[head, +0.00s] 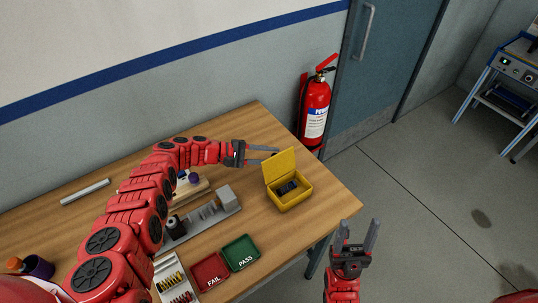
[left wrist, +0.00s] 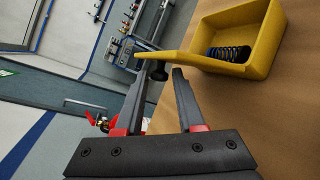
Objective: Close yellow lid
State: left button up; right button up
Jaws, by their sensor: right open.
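The yellow box (head: 291,203) stands on the table near its right end, with its yellow lid (head: 280,165) raised at the back left. A dark coil spring (head: 288,187) lies inside the box; it also shows in the left wrist view (left wrist: 229,54). My left gripper (head: 277,152) is open and empty, its fingertips close to the lid's upper left side. In the left wrist view the lid (left wrist: 192,62) is seen nearly edge-on, just beyond the fingertips (left wrist: 160,72); contact cannot be told. My right gripper (head: 357,222) is open and empty, off the table's right edge.
A red FAIL tray (head: 210,271) and a green PASS tray (head: 240,253) lie at the table's front. A grey fixture (head: 205,217) stands left of the box, under my left arm. A fire extinguisher (head: 315,108) is on the wall behind. The table (head: 325,197) is bare right of the box.

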pick_arm(q)
grip_shut()
jog(key=shift+s, duration=0.1)
dwell(1.2)
